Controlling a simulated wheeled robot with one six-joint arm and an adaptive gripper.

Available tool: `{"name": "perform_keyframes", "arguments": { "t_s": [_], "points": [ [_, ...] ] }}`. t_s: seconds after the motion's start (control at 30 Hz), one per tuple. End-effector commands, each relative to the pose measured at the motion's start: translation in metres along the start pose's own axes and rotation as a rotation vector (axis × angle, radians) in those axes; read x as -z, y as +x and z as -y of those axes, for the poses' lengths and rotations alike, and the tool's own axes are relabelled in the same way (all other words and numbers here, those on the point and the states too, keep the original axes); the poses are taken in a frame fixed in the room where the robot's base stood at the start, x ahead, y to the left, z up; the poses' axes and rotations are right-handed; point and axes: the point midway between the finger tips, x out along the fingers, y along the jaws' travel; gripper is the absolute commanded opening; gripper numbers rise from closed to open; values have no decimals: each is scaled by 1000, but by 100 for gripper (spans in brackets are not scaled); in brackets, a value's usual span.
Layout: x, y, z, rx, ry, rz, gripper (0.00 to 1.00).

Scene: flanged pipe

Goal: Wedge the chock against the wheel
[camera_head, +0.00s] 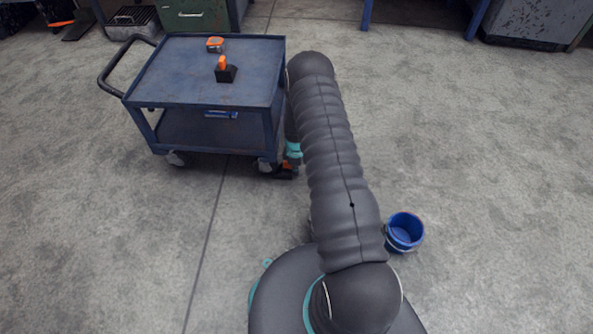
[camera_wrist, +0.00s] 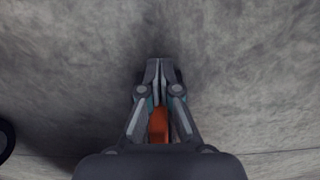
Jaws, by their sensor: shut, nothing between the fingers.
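The cart wheel (camera_head: 267,166) nearest my arm is a dark caster under the blue cart's front right corner. A small orange piece (camera_head: 287,164) shows low beside this wheel, mostly hidden; it looks like the chock, but its shape and contact with the wheel cannot be made out. In the wrist view an orange patch (camera_wrist: 158,126) shows between my finger links. My gripper (camera_wrist: 158,64) is shut and empty, its fingertips together over the floor. In the head view my arm hides most of it, low by the cart's right side.
The blue cart (camera_head: 170,72) carries a black block with an orange top (camera_head: 226,74) and a small orange-and-grey item (camera_head: 215,44). A blue bucket (camera_head: 405,232) stands on the floor right of my arm. A dark curved edge (camera_wrist: 5,140) shows at the wrist view's left. Floor further right is clear.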

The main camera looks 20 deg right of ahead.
Motion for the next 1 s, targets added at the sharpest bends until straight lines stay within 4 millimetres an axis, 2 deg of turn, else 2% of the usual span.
{"name": "perform_keyframes", "arguments": {
  "t_s": [0.17, 0.3, 0.5, 0.7, 0.83, 1.0],
  "points": [
    [-12, 1, -2, -1, 1, 0, 0],
    [-33, 2, -4, 0, -2, 0, 0],
    [-32, -45, -5, -3, -8, 0, 0],
    [-32, -79, -4, -2, -7, 0, 0],
    [-32, -92, -4, 0, -7, 0, 0],
    [-32, -100, -4, 1, -7, 0, 0]
  ]
}}
